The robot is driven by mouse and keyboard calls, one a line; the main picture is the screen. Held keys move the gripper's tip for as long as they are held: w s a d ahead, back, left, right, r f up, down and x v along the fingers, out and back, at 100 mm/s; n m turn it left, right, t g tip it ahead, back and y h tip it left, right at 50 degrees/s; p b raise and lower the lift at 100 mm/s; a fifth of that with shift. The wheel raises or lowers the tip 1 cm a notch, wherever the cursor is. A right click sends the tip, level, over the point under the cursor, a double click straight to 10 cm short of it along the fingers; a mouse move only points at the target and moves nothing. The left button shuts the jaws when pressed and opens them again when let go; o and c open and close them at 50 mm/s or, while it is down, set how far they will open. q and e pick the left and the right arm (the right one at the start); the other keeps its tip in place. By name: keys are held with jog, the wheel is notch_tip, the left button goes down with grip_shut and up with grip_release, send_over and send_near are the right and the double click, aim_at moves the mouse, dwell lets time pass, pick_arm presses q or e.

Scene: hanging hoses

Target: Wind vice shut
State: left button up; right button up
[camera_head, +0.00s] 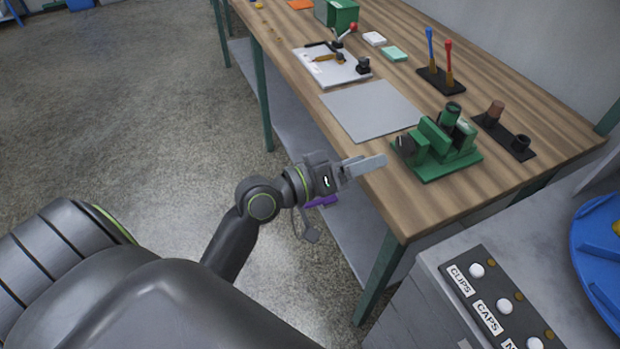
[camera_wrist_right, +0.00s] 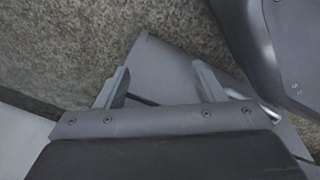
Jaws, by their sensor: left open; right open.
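The green vice (camera_head: 438,146) stands on a green base plate on the wooden bench, near its front right corner. A dark knob (camera_head: 405,147) shows on its left side. A green cylinder stands upright at its back; I cannot tell whether the vice holds it. My left gripper (camera_head: 372,165) is at the bench's front edge, its fingers pointing right toward the vice, a short gap left of the knob. It is open and empty. My right gripper (camera_wrist_right: 158,85) shows only in the right wrist view, open with nothing between its fingers, above the floor and a grey surface.
A grey mat (camera_head: 371,110) lies left of the vice. A black stand (camera_head: 503,135) with a brown piece is behind it. A rack (camera_head: 440,75) holds blue and red-handled tools. A grey unit with a labelled button panel (camera_head: 495,300) stands at the front right.

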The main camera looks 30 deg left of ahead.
pick_arm(q)
jog(key=v, duration=1)
jog(key=shift+b, duration=0.3)
pick_arm(e)
jog(key=shift+w+a, duration=0.45)
pick_arm(q)
jog(key=shift+s, duration=0.1)
pick_arm(e)
jog(key=shift+s+d, duration=0.15)
jog(key=shift+d, duration=0.2)
